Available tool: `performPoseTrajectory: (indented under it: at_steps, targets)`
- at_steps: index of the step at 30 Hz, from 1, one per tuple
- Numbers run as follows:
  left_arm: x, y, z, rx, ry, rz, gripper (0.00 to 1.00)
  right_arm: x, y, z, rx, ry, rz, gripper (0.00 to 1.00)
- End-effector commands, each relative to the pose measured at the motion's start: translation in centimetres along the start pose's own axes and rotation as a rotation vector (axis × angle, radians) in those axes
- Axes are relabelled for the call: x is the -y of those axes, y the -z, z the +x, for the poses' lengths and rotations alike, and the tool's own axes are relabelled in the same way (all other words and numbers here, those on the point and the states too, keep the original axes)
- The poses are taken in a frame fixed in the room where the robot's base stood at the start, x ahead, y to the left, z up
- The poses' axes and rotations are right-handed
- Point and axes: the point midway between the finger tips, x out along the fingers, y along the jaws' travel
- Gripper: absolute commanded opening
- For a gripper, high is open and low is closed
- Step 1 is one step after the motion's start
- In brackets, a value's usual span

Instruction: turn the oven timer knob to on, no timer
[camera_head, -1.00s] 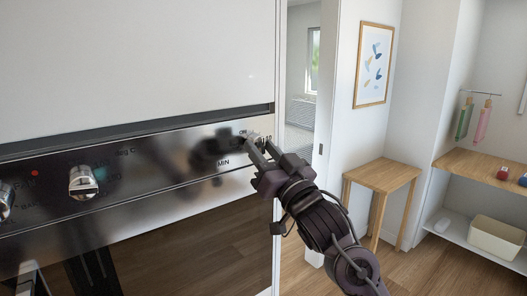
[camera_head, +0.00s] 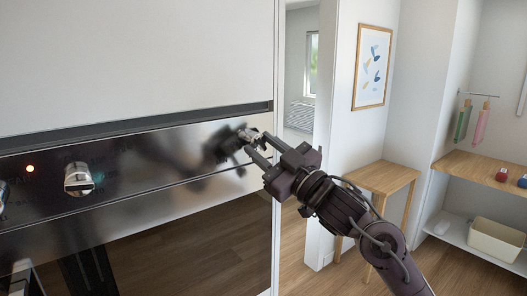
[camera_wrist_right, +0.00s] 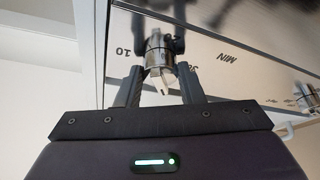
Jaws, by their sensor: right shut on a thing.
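The timer knob (camera_head: 246,134) is a silver cylinder at the right end of the oven's dark glossy control panel (camera_head: 150,155). In the right wrist view the knob (camera_wrist_right: 157,52) sits between the two fingers, with "10" and "MIN" printed on the panel around it. My right gripper (camera_head: 255,143) is shut on the knob, its fingers on either side; it also shows in the right wrist view (camera_wrist_right: 161,76). The fingers and their dark reflection hide most of the dial markings in the head view.
Another silver knob (camera_head: 78,180) is on the panel to the left, beside a lit red lamp (camera_head: 30,168). A white door frame (camera_head: 278,100) stands close right of the oven. A small wooden table (camera_head: 385,175) and a shelf (camera_head: 485,168) are farther right.

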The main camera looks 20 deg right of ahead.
Motion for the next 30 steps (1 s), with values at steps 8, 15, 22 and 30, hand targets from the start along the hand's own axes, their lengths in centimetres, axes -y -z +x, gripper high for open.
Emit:
performPoseTrajectory:
  at_steps: [8, 15, 22, 30]
  targets:
    - [0.01, -0.07, 0.24, 0.001, 0.0, 0.0, 0.0, -0.11, -0.09, 0.0, -0.001, 0.037, -0.088, 0.12]
    - [0.01, -0.09, 0.25, 0.001, 0.0, 0.0, 0.0, -0.08, -0.05, 0.01, -0.002, 0.045, -0.106, 0.12]
    - [0.0, -0.12, 0.25, 0.001, 0.0, 0.0, 0.0, -0.07, -0.05, 0.01, -0.002, 0.045, -0.106, 0.12]
    - [0.0, -0.13, 0.25, 0.002, 0.0, 0.001, 0.0, -0.08, -0.03, 0.01, -0.002, 0.044, -0.105, 0.56]
